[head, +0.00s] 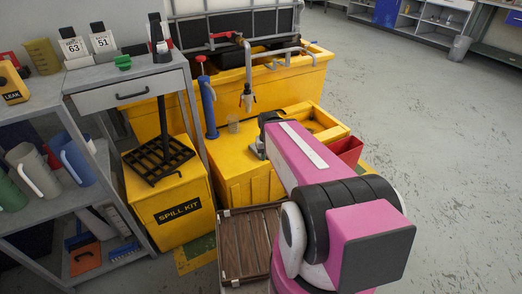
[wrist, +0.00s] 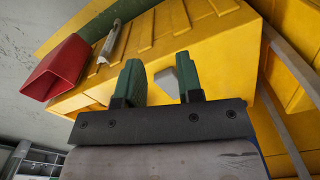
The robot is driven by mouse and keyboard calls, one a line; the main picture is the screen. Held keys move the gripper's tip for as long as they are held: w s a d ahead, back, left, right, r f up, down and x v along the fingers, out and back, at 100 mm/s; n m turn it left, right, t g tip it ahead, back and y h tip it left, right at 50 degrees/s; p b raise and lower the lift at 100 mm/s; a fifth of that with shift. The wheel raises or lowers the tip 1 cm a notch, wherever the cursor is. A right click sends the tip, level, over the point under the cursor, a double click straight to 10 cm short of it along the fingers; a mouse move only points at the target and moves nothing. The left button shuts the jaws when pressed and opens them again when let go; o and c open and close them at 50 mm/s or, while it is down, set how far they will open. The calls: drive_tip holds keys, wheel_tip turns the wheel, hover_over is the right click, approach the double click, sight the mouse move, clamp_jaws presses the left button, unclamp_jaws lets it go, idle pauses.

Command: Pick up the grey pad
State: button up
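In the wrist view my gripper (wrist: 160,70) has its two green-padded fingers apart, with a clear gap between them. A small flat grey patch (wrist: 167,82) shows in that gap against a yellow surface, beside the right finger. It may be the grey pad, but I cannot tell for sure, nor how far it is from the fingers. In the head view my gripper (head: 260,148) is low over the yellow spill unit (head: 236,178), partly hidden by my pink arm. I cannot make out a grey pad in the head view.
A red bin (head: 346,150) hangs at the yellow unit's right side; it also shows in the wrist view (wrist: 58,70). Open floor (head: 430,130) lies to the right.

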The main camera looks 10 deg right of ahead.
idle(0.4)
drive_tip(key=o, duration=0.4)
drive_tip(key=shift+w, duration=0.1)
drive_tip(key=shift+c, duration=0.2)
drive_tip(key=o, duration=0.8)
drive_tip(key=w, duration=0.2)
drive_tip(key=w+f, duration=0.1)
drive_tip(key=shift+w+n, duration=0.3)
drive_tip(key=shift+w, duration=0.05)
drive_tip(key=w+f+n, duration=0.3)
drive_tip(key=w+n, duration=0.1)
drive_tip(key=w, duration=1.2)
drive_tip(key=f, duration=0.5)
drive_tip(key=shift+w+d+f, duration=0.2)
drive_tip(key=shift+w+f, duration=0.05)
drive_tip(key=shift+f, duration=0.05)
drive_tip(key=shift+w+a+f, duration=0.1)
drive_tip(key=shift+w+f, duration=0.1)
drive_tip(key=shift+f, duration=1.1)
drive_tip(key=shift+w+a+f, duration=0.1)
drive_tip(key=shift+w+f, duration=0.05)
drive_tip(key=shift+f, duration=1.1)
